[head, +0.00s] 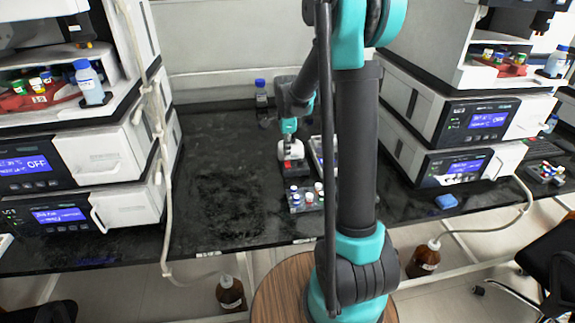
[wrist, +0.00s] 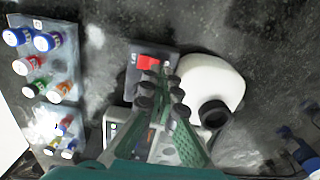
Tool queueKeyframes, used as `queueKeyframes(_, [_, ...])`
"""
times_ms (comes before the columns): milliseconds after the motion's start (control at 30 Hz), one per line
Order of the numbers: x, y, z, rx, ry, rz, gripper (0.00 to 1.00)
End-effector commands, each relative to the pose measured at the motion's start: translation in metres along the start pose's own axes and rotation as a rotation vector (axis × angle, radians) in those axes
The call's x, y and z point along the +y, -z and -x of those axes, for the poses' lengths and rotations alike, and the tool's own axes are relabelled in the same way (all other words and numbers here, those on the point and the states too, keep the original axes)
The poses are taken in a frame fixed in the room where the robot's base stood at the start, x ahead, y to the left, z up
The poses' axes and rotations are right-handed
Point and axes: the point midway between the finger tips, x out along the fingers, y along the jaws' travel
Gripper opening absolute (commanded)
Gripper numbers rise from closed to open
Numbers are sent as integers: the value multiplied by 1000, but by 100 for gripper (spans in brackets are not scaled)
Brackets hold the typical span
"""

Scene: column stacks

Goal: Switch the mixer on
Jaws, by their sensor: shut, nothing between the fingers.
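The mixer (wrist: 212,82) looks like a white rounded body with a black round part, beside a dark panel carrying a red switch (wrist: 148,62). In the head view the mixer (head: 291,154) is a small white shape on the black bench, with red at its front. My gripper (wrist: 161,91) is shut and empty, its fingers pointing toward the panel just below the red switch in the wrist view. I cannot tell whether the fingertips touch it. In the head view my gripper (head: 289,138) is over the mixer and hides part of it. The switch's position is not readable.
A vial rack (wrist: 45,75) with several capped vials stands left of the panel; it also shows in the head view (head: 307,205). A blue-capped bottle (head: 261,93) stands behind. The bench left is clear.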

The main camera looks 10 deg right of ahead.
Motion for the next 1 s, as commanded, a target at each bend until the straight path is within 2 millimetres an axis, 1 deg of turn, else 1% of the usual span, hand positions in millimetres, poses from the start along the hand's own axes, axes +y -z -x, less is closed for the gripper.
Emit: queueKeyframes(1000, [0,0,-14,0,0,0,0])
